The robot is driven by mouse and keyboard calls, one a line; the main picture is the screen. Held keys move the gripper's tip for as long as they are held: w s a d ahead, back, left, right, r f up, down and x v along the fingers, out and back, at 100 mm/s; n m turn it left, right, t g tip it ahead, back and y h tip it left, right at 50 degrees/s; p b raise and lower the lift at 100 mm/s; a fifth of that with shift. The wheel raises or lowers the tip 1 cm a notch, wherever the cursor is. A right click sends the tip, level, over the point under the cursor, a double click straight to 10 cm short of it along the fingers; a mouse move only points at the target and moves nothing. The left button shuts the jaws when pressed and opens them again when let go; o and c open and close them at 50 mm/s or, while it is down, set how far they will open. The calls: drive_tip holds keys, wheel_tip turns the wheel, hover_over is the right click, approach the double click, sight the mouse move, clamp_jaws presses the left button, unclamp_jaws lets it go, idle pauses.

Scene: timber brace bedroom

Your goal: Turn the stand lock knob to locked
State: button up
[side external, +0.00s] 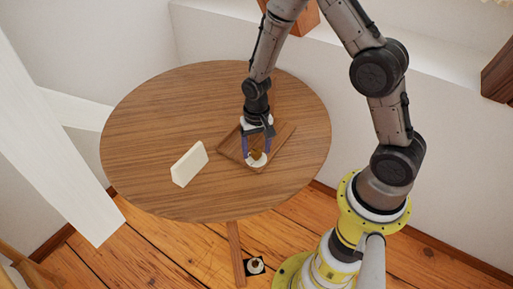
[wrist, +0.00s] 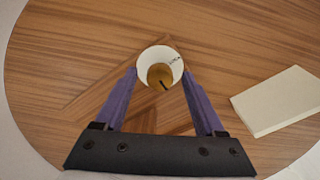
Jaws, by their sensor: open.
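A brass-coloured knob (wrist: 158,74) sits on a round white dial (wrist: 150,53) in the wrist view. A short dark mark shows on the knob's lower part, and small dark writing is at the dial's upper right, too small to read. In the side external view the knob (side external: 256,155) and dial (side external: 257,164) are at the near end of a wooden tray-like stand (side external: 228,150) on the table. My gripper (wrist: 159,72) is open, its two purple fingers on either side of the knob. I cannot tell whether they touch it.
A cream block (side external: 188,164) stands on the round wooden table (side external: 155,125), left of the stand; it is at the right in the wrist view (wrist: 278,100). The table's left side is clear. A small white round thing (side external: 256,265) lies on the floor below.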

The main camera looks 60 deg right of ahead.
clamp_jaws()
drive_tip(key=shift+n, duration=0.3)
drive_tip(key=n, duration=0.3)
drive_tip(key=shift+n, duration=0.3)
drive_tip(key=n, duration=0.4)
drive_tip(key=shift+n, duration=0.3)
drive_tip(key=n, duration=0.4)
drive_tip(key=shift+d+r, duration=0.1)
drive_tip(key=n, duration=0.4)
drive_tip(key=shift+n, duration=0.3)
